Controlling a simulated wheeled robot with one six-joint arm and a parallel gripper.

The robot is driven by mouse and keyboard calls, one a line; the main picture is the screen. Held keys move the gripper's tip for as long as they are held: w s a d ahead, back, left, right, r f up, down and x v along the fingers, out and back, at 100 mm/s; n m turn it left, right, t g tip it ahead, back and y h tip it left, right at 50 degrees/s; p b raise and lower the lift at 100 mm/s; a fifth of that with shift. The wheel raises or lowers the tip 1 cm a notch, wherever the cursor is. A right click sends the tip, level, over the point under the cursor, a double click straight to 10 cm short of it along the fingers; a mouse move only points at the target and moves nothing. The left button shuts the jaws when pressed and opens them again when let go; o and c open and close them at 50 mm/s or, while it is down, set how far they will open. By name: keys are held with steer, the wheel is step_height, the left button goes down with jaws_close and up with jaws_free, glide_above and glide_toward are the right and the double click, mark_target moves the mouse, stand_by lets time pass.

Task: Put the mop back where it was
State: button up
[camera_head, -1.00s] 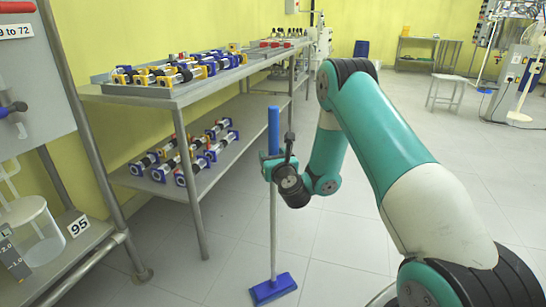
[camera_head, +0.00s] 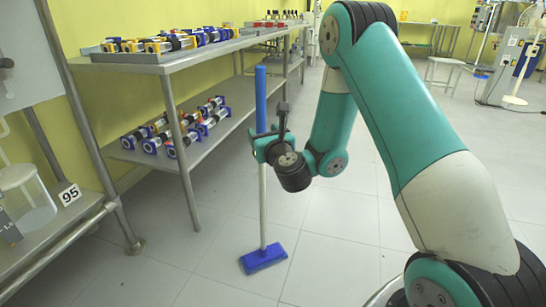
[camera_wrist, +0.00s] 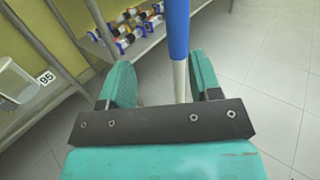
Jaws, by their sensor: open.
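The mop (camera_head: 263,196) stands upright with a slight lean, with a blue grip at the top, a pale pole and a flat blue head (camera_head: 263,258) on the tiled floor. My gripper (camera_head: 262,147) is open, with its fingers around the pole near the lower end of the blue grip. In the wrist view the mop (camera_wrist: 179,35) passes between the two green fingers of my gripper (camera_wrist: 160,78), nearer the right finger. The dark bar of the gripper hides the lower pole there.
A two-level metal rack (camera_head: 170,75) with several pump-like parts stands left of the mop. A metal bench with a 95 label (camera_head: 69,194) is at the near left. A stool (camera_head: 443,72) stands at the back right. The floor right of the mop is clear.

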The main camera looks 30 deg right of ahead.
steer(key=s+a+r+n+g+y, duration=0.2)
steer(key=s+a+n+g+y, duration=0.15)
steer(key=a+n, duration=0.45)
steer(key=s+a+r+n+g+y, duration=0.2)
steer(key=s+a+r+n+y, duration=0.25)
steer(key=n, duration=0.45)
steer(key=s+a+r+n+g+y, duration=0.1)
steer(key=s+a+n+g+y, duration=0.3)
steer(key=a+n, duration=0.5)
steer(key=s+d+n+g+h, duration=0.1)
steer(key=s+n+g, duration=0.3)
steer(key=s+n, duration=0.5)
steer(key=s+d+f+n+g+h, duration=0.1)
steer(key=s+n+g+h, duration=0.2)
steer(key=s+n, duration=0.6)
steer(key=s+g, duration=0.1)
steer(key=s, duration=0.3)
steer(key=shift+d+f+n, duration=0.2)
steer(key=shift+d+n, duration=0.2)
step_height(320, 180, up, 37)
steer(key=p, duration=3.7)
steer(key=shift+f, duration=0.1)
